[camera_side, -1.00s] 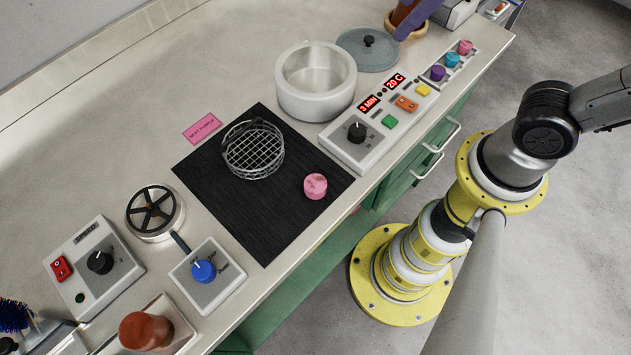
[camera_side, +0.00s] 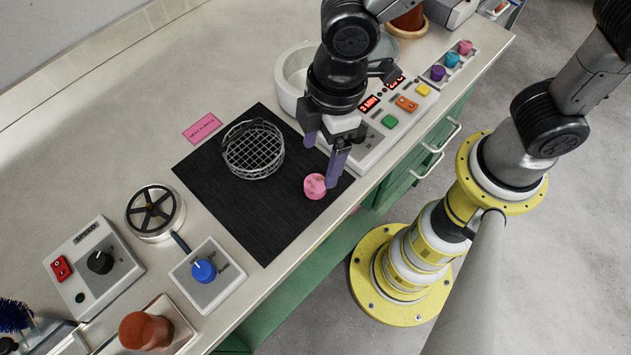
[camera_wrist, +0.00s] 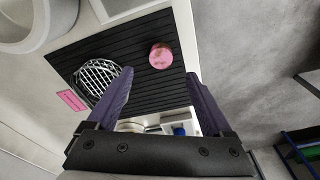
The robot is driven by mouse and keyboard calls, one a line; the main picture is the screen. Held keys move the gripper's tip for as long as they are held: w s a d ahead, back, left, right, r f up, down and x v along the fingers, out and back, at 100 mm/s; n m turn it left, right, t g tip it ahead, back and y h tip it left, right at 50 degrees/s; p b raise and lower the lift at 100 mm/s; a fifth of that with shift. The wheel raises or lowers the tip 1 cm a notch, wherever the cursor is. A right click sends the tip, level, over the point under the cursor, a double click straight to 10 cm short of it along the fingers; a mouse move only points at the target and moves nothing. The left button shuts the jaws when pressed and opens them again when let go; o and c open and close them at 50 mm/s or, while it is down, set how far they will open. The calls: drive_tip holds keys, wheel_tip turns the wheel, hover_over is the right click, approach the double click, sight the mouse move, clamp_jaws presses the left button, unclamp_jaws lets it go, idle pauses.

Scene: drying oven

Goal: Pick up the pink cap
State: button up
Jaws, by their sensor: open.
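The pink cap (camera_side: 315,187) is a short round piece on the front right part of the black mat (camera_side: 253,223). My gripper (camera_side: 322,162) is open and empty, pointing down above the mat's right edge, with its purple fingers just behind and above the cap in the side view. In the wrist view the cap (camera_wrist: 160,56) shows beyond the fingertips of my gripper (camera_wrist: 157,74), between them and a little right of centre. Nothing hides the cap in either view.
A wire basket (camera_side: 253,149) stands on the mat, left of the cap. A control box with buttons (camera_side: 390,121) and a white pot (camera_side: 291,75) are close to my gripper and partly hidden. A pink label (camera_side: 202,128) lies behind the mat. The mat's front is clear.

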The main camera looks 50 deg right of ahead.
sight(316, 183)
drive_tip(key=shift+w+a+f, duration=0.1)
drive_tip(key=shift+a+f, duration=0.1)
drive_tip(key=shift+f, duration=1.7)
drive_tip(key=shift+a+f, duration=0.2)
drive_tip(key=shift+f, duration=1.7)
clamp_jaws()
